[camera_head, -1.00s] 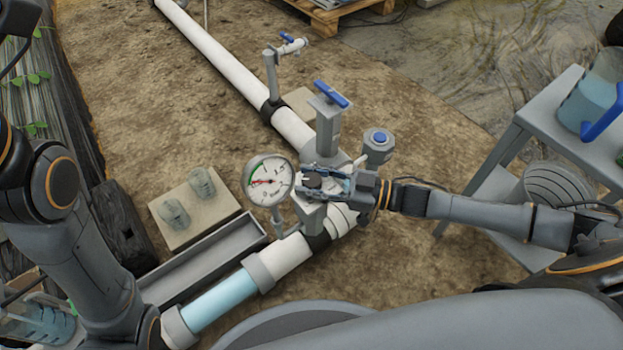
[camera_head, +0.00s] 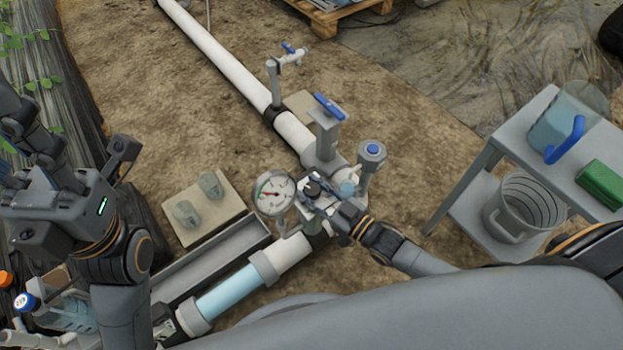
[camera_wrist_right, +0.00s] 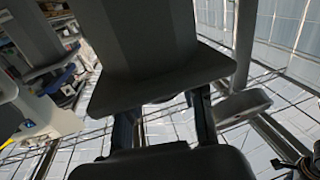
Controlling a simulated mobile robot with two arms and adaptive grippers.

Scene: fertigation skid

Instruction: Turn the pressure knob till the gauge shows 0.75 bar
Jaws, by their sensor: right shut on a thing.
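The round white pressure gauge (camera_head: 273,193) faces me beside the pipe, with a green arc on its left side. Its needle and numbers are too small to read surely. The dark pressure knob (camera_head: 312,188) sits just right of the gauge on the regulator. My right gripper (camera_head: 316,192) is at the knob and shut on it, partly covering it. In the right wrist view, the fingers (camera_wrist_right: 165,125) stand near a large grey body; the knob is not clear there. My left arm is at the left, away from the gauge; its finger opening cannot be made out.
A blue-handled valve (camera_head: 329,107) and a blue-capped fitting (camera_head: 371,152) rise close behind the knob. The white pipe (camera_head: 225,60) runs up-left. A grey stand (camera_head: 462,205) with a jug (camera_head: 568,128) is at right.

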